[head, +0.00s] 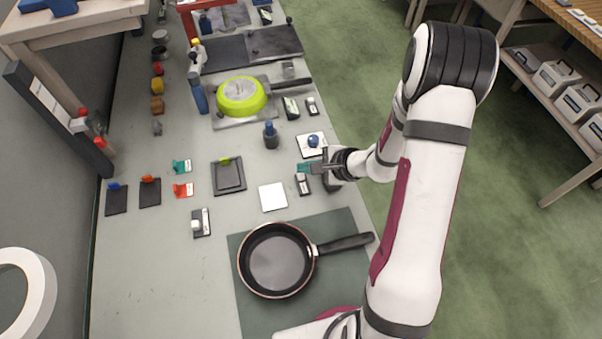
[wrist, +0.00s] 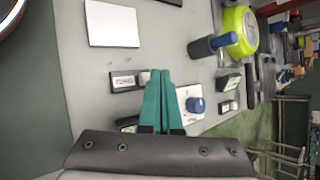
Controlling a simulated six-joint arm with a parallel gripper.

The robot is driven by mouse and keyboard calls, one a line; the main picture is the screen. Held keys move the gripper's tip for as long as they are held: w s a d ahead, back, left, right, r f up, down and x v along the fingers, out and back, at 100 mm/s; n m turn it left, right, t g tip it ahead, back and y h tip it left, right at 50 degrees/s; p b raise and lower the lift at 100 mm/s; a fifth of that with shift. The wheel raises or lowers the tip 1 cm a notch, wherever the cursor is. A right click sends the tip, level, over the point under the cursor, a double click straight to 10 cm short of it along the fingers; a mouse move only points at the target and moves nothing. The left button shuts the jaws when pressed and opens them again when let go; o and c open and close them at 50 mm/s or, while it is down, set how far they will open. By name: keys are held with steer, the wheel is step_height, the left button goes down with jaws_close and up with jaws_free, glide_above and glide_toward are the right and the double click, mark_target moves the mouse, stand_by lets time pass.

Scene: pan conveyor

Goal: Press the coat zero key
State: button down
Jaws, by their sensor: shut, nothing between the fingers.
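A small black key block (head: 303,186) with a pale label and a light button lies just below my fingertips in the head view. In the wrist view this key block (wrist: 125,82) is just left of the teal fingertips, its button close beside them. The label is too blurred to read, so I cannot confirm that it is the coat zero key. My gripper (head: 301,168) has teal fingers, shut and empty, over the counter. It also shows in the wrist view (wrist: 161,74). I cannot tell whether the tips touch the button.
A white plate with a blue knob (head: 313,141) is close above the gripper. A white square (head: 272,197) lies left of the key. A black frying pan (head: 276,260) rests on a dark mat. Other labelled blocks (head: 291,107) and a lime pan (head: 241,96) stand farther up.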

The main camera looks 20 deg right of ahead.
steer(key=shift+f, duration=0.4)
steer(key=shift+f, duration=0.5)
stand_by(0.5)
steer(key=shift+r, duration=0.95)
step_height(320, 180, up, 5)
stand_by(0.5)
stand_by(0.5)
